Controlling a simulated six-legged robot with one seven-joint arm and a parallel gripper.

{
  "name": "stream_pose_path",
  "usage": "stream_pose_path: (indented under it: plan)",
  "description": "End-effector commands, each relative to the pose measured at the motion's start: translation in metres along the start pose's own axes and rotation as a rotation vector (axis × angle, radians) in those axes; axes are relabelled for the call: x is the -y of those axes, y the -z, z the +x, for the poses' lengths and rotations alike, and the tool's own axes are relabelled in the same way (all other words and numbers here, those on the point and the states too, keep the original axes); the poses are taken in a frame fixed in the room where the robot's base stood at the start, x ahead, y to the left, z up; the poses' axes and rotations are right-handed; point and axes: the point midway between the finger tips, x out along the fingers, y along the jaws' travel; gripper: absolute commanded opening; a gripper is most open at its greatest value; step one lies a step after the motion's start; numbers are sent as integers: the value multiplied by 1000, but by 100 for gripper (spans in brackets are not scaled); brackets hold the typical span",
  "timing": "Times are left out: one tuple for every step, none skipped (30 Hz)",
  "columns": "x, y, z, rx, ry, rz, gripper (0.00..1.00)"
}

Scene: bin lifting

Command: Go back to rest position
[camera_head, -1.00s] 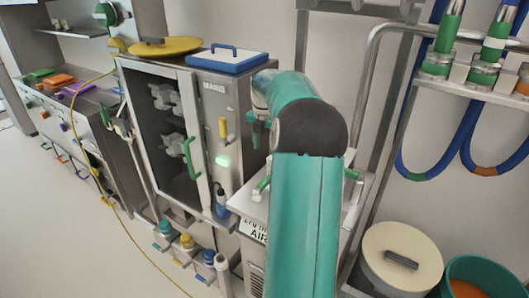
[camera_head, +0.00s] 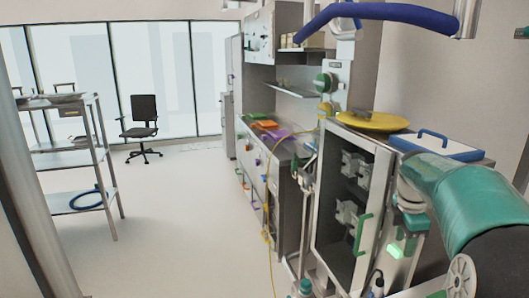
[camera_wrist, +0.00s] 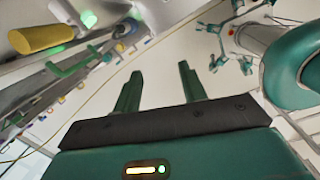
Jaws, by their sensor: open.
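My gripper (camera_wrist: 160,70) shows in the wrist view with its two green fingers spread apart. Nothing is between them, and pale floor shows behind. In the head view my teal arm is bent at the right edge, in front of the steel cabinet (camera_head: 335,195). The gripper's fingers cannot be made out clearly there. In the wrist view a yellow handle (camera_wrist: 38,38) and a green handle (camera_wrist: 75,62) are at upper left, apart from the fingers.
A yellow lid (camera_head: 373,121) and a blue-rimmed white lid (camera_head: 435,146) lie on the cabinet. A counter (camera_head: 290,150) stands beyond it. A shelf rack (camera_head: 92,150) and an office chair (camera_head: 142,125) are at left. The floor (camera_head: 180,220) between is clear.

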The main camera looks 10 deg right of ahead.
Motion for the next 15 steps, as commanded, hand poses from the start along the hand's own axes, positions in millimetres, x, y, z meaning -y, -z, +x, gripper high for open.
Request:
stream_pose_path:
  plan:
    - [8,26,-13,13,-22,52,42]
    - [13,39,-18,17,-36,94,42]
    - [20,56,-25,19,-54,152,42]
    - [26,68,-30,19,-69,196,42]
    - [32,80,-34,17,-84,239,42]
    - [42,96,-40,13,-103,296,42]
    - [49,106,-44,8,-119,340,42]
    - [57,117,-47,2,-133,384,42]
    - [67,131,-51,-11,-152,444,42]
    - [76,140,-54,-22,-167,489,42]
    - [84,150,-56,-35,-179,534,42]
    - [96,162,-58,-54,-196,592,42]
    - [105,170,-60,-71,-208,637,42]
    - [114,178,-61,-88,-218,682,42]
    - [127,188,-62,-115,-230,742,42]
